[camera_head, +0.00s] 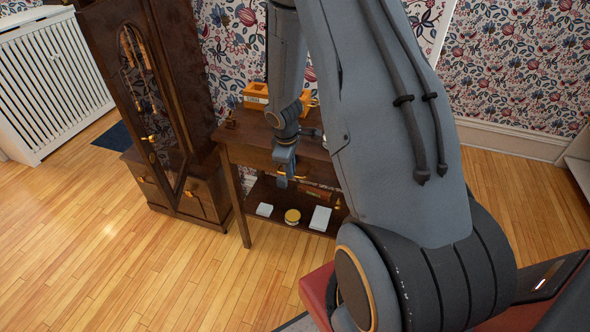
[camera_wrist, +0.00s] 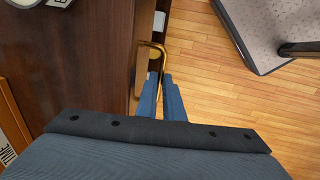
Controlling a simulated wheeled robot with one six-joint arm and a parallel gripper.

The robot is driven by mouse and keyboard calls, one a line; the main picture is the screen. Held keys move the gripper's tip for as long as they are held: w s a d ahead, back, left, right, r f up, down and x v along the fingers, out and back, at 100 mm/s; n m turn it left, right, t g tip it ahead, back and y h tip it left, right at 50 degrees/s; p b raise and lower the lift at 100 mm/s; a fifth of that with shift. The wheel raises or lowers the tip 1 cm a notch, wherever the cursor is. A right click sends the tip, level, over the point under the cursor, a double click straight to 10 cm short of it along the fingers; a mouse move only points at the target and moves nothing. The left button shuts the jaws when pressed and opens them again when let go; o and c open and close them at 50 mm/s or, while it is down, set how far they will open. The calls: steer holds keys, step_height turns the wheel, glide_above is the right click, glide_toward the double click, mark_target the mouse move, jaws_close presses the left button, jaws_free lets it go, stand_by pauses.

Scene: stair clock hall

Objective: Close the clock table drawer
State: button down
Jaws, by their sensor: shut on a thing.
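The clock table (camera_head: 248,136) is dark brown wood and stands against the papered wall beside the tall clock. Its top (camera_wrist: 90,60) fills the left of the wrist view. The drawer front (camera_wrist: 146,45) shows there as a narrow wooden strip along the table's edge, with a curved brass handle (camera_wrist: 162,48) standing out from it. My gripper (camera_head: 283,182) is in front of the table. In the wrist view its two blue fingers (camera_wrist: 163,80) are closed together on the handle's near end. My arm hides much of the table and drawer in the head view, so how far the drawer stands out is unclear.
A tall clock case (camera_head: 150,95) stands close on the left. An orange box (camera_head: 256,93) is on the tabletop. A yellow-topped tin (camera_head: 292,216) and pale boxes (camera_head: 320,218) lie on the lower shelf. The wooden floor (camera_head: 150,270) in front is clear.

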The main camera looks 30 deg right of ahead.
steer(key=shift+w+d+r, duration=0.1)
steer(key=shift+w+d, duration=0.05)
steer(key=shift+w, duration=0.1)
steer(key=c, duration=1.9)
jaws_free()
steer(key=shift+r, duration=0.1)
step_height(320, 180, up, 2)
steer(key=shift+r+p, duration=0.1)
steer(key=shift+p, duration=1.05)
steer(key=r+p, duration=0.3)
steer(key=s+a+r+p, duration=0.1)
steer(key=r+p, duration=0.1)
steer(key=shift+r, duration=0.2)
steer(key=shift+s, duration=0.1)
